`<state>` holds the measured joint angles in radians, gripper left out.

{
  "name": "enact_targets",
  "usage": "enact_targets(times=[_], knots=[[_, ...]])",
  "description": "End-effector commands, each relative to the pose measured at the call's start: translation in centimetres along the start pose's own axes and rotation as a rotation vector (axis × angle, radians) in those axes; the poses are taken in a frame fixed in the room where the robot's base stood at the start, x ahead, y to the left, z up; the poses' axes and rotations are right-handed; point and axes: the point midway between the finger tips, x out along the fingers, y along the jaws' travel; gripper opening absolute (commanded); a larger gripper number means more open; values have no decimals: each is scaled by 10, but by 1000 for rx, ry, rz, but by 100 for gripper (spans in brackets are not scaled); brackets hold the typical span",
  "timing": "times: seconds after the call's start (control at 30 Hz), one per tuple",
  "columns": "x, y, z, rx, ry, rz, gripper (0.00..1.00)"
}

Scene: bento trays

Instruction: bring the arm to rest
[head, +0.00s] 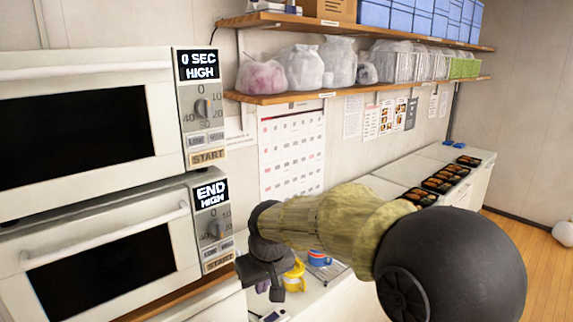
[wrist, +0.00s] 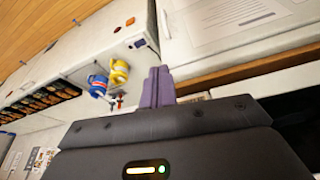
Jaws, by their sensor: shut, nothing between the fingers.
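My arm reaches across the right half of the head view, with a black rounded joint and a yellowish sleeve. My gripper (head: 263,287) hangs at its left end, in front of the counter and just right of the lower microwave (head: 110,255). In the wrist view the two purple fingers of my gripper (wrist: 158,86) lie side by side, shut and empty. They point toward the counter and touch nothing that I can make out.
The upper microwave (head: 85,125) is at left. Black bento trays (head: 440,182) line the far counter. Shelves with bags (head: 300,68) run above. Open wooden floor (head: 545,270) lies at right.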

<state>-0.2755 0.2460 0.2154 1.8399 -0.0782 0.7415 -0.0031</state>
Motion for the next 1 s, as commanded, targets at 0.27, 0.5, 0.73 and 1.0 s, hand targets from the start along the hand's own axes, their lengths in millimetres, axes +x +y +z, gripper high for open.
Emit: enact_targets(times=[0.27,0.5,0.73,1.0], knots=[[26,78,120,241,-51,73,0],[37,107,228,447,-83,116,0],[39,109,262,514,-91,128,0],[39,109,260,512,-91,127,0]])
